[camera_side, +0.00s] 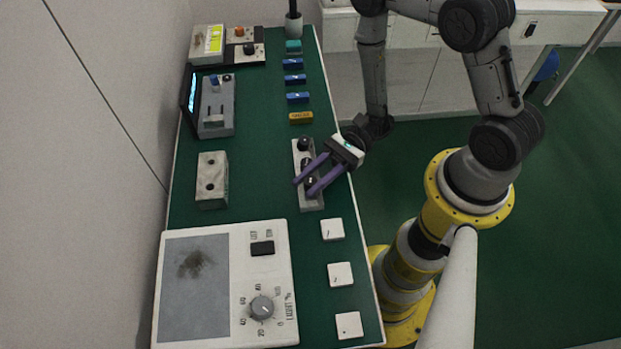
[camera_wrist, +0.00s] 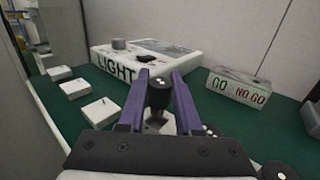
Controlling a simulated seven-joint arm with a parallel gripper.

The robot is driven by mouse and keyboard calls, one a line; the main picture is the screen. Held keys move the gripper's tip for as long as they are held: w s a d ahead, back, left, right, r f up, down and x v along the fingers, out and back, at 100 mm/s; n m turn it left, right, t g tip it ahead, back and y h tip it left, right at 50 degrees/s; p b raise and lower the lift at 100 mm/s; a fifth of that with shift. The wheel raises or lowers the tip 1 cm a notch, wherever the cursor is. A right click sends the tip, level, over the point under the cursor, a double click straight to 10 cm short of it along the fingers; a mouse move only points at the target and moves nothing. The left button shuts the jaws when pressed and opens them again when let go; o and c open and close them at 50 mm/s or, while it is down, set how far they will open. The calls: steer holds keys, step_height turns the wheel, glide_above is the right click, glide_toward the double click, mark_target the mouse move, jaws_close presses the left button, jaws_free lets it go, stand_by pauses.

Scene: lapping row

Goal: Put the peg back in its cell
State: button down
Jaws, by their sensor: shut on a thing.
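My gripper (camera_side: 305,188) has two purple fingers and sits low over a grey block (camera_side: 300,202) with a row of cells. In the wrist view my gripper (camera_wrist: 160,78) is shut on a dark, round-headed peg (camera_wrist: 158,92), which stands about upright between the fingers. The block's pale surface (camera_wrist: 166,124) shows just below the peg. I cannot tell whether the peg's lower end is in a cell or above it. Another dark knob-like head (camera_side: 303,144) stands at the block's far end. The fingers hide part of the row.
A light box (camera_side: 220,234) with a dial lies at the near left. White tiles (camera_side: 340,274) line the near right edge. A GO/NO GO block (camera_side: 212,180) stands left of the grey block. Blue and yellow pieces (camera_side: 300,117) lie beyond. Green table between is bare.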

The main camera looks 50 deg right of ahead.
steer(key=shift+f, duration=1.4)
steer(key=c, duration=0.5)
jaws_free()
steer(key=shift+d, duration=0.1)
steer(key=d, duration=0.4)
steer(key=s+d, duration=0.1)
steer(key=d, duration=0.8)
steer(key=shift+s+d, duration=0.25)
steer(key=shift+s, duration=0.05)
